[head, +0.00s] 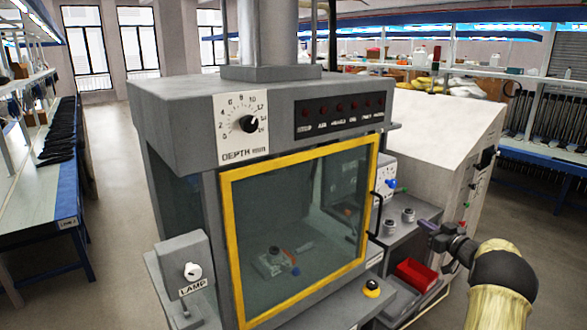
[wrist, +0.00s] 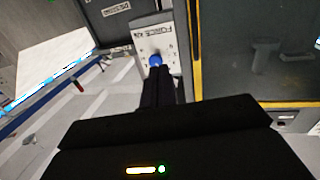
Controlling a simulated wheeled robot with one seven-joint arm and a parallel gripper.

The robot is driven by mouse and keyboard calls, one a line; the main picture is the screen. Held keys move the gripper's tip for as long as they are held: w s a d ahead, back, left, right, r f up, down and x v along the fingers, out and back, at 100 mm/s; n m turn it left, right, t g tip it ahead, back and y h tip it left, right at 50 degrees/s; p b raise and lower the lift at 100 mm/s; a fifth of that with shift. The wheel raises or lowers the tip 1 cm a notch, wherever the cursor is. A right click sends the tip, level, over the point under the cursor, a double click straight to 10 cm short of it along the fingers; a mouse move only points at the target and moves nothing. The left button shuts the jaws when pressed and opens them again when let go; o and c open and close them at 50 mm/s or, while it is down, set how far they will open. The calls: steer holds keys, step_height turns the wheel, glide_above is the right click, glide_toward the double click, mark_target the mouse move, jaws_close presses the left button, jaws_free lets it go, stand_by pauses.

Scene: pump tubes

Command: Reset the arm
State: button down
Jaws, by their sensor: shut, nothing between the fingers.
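My gripper (head: 428,226) is at the right in the head view, at the end of my black and pale-gold arm. It is in front of the grey machine's right side, apart from the yellow-framed window. In the wrist view my gripper (wrist: 157,74) shows as two dark fingers held together, with nothing between them. A blue knob (wrist: 155,60) on a small white panel (wrist: 154,38) appears just beyond the fingertips. In the head view the blue knob (head: 391,183) sits on the machine's side panel, with a gap to my gripper.
The grey machine (head: 175,95) fills the middle, its yellow-framed window (head: 300,220) closed. A red bin (head: 415,275) and a yellow button (head: 372,288) are low near my arm. A lamp switch box (head: 185,265) is at the left. Open floor (head: 115,190) lies left of the machine.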

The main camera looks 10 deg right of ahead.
steer(key=s+a+r+m+g+h, duration=0.1)
steer(key=s+a+m+g+h, duration=0.15)
steer(key=a, duration=0.45)
steer(key=s+a+r+m+g+h, duration=0.15)
steer(key=a+h, duration=0.25)
steer(key=a, duration=0.4)
steer(key=s+a+f+g, duration=0.3)
steer(key=s+a, duration=0.3)
steer(key=s, duration=0.5)
steer(key=s+a+f+g, duration=0.3)
steer(key=s+a, duration=0.3)
steer(key=s, duration=0.5)
steer(key=s+a+f+g, duration=0.3)
steer(key=s+a, duration=0.4)
steer(key=s, duration=0.4)
steer(key=shift+s+g+y, duration=0.4)
steer(key=shift+g+y, duration=0.05)
steer(key=shift+g, duration=0.25)
steer(key=shift+w, duration=0.1)
